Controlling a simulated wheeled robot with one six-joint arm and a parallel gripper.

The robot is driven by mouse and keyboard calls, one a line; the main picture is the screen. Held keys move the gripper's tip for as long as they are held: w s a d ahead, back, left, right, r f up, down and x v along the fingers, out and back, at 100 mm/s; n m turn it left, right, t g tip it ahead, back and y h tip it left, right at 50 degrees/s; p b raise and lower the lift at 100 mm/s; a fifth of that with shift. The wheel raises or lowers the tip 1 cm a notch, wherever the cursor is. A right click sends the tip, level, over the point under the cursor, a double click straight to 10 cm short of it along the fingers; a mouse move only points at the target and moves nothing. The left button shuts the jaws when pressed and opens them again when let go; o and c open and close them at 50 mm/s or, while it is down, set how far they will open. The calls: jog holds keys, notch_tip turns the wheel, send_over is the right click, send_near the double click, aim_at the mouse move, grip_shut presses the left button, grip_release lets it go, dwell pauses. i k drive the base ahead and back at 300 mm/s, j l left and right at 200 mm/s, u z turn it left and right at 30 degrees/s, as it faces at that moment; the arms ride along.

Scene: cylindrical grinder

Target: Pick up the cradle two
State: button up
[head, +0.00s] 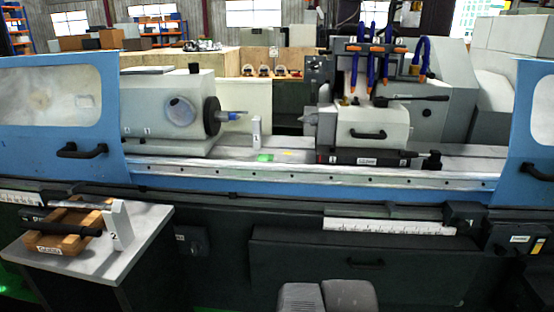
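A white upright block marked "2" (118,226), which looks like cradle two, stands at the right part of a small grey side table (145,225) at the left. It is beside a wooden holder (62,241) with a label on its front. A dark bar with a handle-like end lies across the holder and reaches toward the block; I cannot tell whether they touch. A similar small white upright piece (256,132) stands on the grinder bed. My gripper's fingers do not show. Rounded grey parts, probably mine, show at the bottom edge.
The blue and grey grinder (310,178) spans the view, with a workhead (165,105) at left and a tailstock (375,130) at right. Its dark front panel (345,262) has a handle. The side table's right and front surface is bare. Blue-orange hoses (372,62) hang above the tailstock.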

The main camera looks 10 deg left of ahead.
aim_at(117, 220)
jog(key=i+j+u, duration=0.2)
jog(key=u, duration=0.2)
jog(key=i+j+u, duration=0.15)
jog(key=u, duration=0.3)
jog(key=i+u, duration=0.4)
